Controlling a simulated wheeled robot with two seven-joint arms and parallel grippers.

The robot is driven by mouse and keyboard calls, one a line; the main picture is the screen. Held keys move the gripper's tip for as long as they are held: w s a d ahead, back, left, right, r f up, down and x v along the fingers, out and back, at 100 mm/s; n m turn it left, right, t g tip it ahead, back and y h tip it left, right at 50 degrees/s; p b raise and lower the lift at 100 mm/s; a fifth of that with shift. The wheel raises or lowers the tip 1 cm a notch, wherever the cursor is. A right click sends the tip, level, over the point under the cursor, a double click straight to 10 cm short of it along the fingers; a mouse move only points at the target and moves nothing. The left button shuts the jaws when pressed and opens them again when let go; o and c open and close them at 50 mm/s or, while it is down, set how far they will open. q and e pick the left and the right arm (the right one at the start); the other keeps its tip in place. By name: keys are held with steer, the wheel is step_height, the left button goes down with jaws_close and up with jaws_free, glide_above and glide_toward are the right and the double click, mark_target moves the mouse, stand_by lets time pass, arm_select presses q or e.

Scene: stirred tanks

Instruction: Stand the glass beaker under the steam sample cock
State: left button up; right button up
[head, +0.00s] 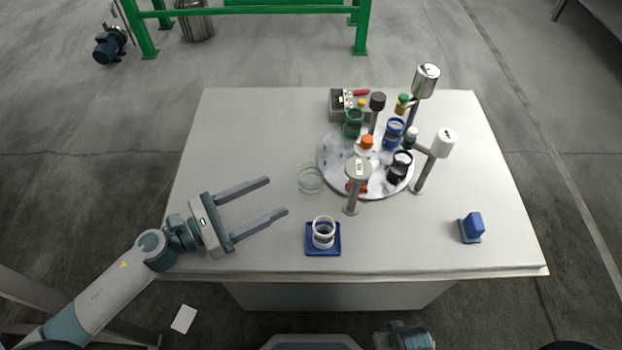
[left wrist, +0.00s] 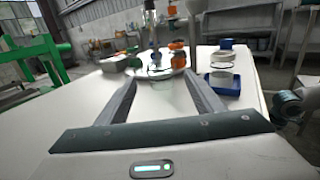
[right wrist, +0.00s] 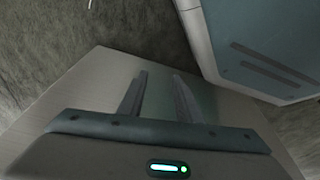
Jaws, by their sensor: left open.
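The clear glass beaker (head: 310,180) stands on the white table, just left of a round metal plate (head: 335,172). In the left wrist view the glass (left wrist: 160,72) shows faintly beyond and between my fingertips. My left gripper (head: 278,196) is open and empty, its fingers pointing right toward the beaker, with a gap between. Several coloured fittings and capped posts stand on and around the plate, including a grey-capped post (head: 358,168) at its front. I cannot tell which is the steam sample cock. My right gripper (right wrist: 160,75) is open and empty in its wrist view.
A white ring-shaped cup stands on a blue tray (head: 311,251) at the table front. A blue block (head: 472,228) is at the right. A grey box (head: 345,104) is at the back. The table's left part is clear. Tall posts crowd the plate's right side.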

arm_select(q)
steer(key=p, duration=0.2)
glide_toward(321, 172)
steer(key=shift+x, duration=1.1)
steer(key=shift+w+d+f, duration=0.1)
steer(key=shift+w+d, duration=0.1)
steer(key=shift+d, duration=0.35)
arm_select(e)
steer(key=shift+s+a+f+t, duration=0.1)
steer(key=shift+a+f+t, duration=0.1)
steer(key=shift+f, duration=0.5)
steer(key=shift+a+f+t, duration=0.1)
steer(key=shift+f+t, duration=0.1)
steer(key=shift+f, duration=0.45)
arm_select(q)
steer(key=shift+w+d+p, duration=0.25)
steer(key=shift+d+p, duration=0.05)
steer(key=shift+d, duration=0.1)
steer(key=p+x, duration=0.1)
steer(key=x, duration=0.2)
steer(key=shift+w, duration=0.1)
steer(key=shift+w+d, duration=0.3)
steer(key=shift+d, duration=0.25)
arm_select(e)
steer(key=shift+w+a+r+t+y, duration=0.3)
steer(key=shift+w+a+r+t, duration=0.2)
steer(key=shift+w+a+t, duration=0.3)
arm_select(q)
steer(key=shift+c, duration=0.6)
